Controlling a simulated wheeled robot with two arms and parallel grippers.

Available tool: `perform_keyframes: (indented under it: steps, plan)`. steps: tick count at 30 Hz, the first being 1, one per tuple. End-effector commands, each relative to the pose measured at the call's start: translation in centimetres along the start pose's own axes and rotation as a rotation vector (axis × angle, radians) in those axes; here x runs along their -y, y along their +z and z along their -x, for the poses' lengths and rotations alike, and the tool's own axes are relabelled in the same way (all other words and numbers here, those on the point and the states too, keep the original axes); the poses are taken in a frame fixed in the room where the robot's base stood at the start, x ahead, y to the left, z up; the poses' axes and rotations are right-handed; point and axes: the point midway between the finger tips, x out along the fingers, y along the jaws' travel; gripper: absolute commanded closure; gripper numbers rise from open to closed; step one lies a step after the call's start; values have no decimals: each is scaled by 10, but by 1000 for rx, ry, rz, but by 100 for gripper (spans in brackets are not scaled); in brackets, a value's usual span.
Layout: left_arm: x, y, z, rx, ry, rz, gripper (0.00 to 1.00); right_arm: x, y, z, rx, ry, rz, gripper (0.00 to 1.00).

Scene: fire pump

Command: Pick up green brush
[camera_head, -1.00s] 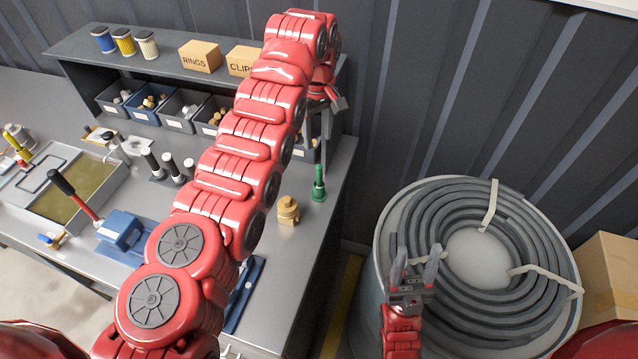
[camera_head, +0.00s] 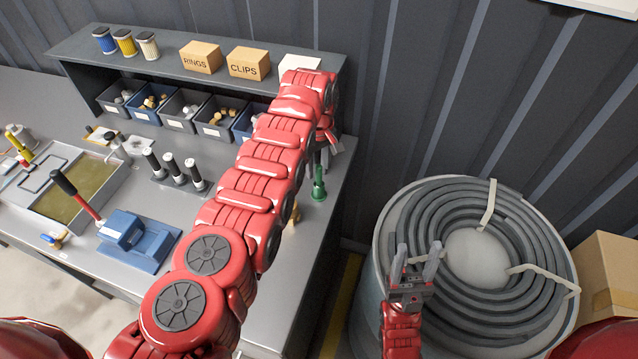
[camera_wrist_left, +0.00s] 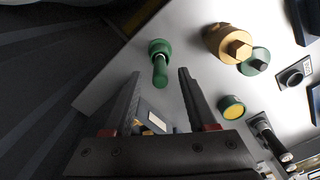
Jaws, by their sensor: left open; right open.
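The green brush (camera_head: 319,188) stands on the bench near its right edge, below my left gripper (camera_head: 325,150). I cannot tell the exact distance to the brush. My right gripper (camera_head: 416,262) is open and empty in front of the hose drum.
A brass fitting (camera_wrist_left: 227,42) stands near the brush, with a green piece (camera_wrist_left: 256,62) beside it. A shelf (camera_head: 75,45) with boxes and bins stands at the back. A blue vise-like block (camera_head: 138,240) is at left. A coiled hose (camera_head: 430,225) lies on a drum at right.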

Motion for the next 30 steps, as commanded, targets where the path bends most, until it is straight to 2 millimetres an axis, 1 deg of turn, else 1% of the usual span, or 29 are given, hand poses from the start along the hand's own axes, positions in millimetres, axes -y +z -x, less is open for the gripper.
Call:
perform_keyframes:
  steps: [1,4,13,17,18,20,21,23,30]
  plan:
    - [1,1,-6,2,-2,0,43,0,0,2,0,0,0,47]
    - [0,0,-10,0,1,0,43,0,0,3,0,0,0,47]
    - [0,0,-12,0,0,0,43,0,0,3,0,0,0,47]
    - [0,0,-12,0,0,0,66,0,0,3,0,0,0,47]
    - [0,0,-12,0,0,0,73,0,0,3,0,0,0,47]
    - [0,0,-12,0,0,0,84,0,0,3,0,0,0,47]
    - [0,0,-12,0,0,0,91,0,0,3,0,0,0,47]
    - [0,0,-12,0,0,-1,100,0,0,3,0,0,0,47]
    - [0,0,-12,0,0,0,100,0,0,3,0,0,0,47]
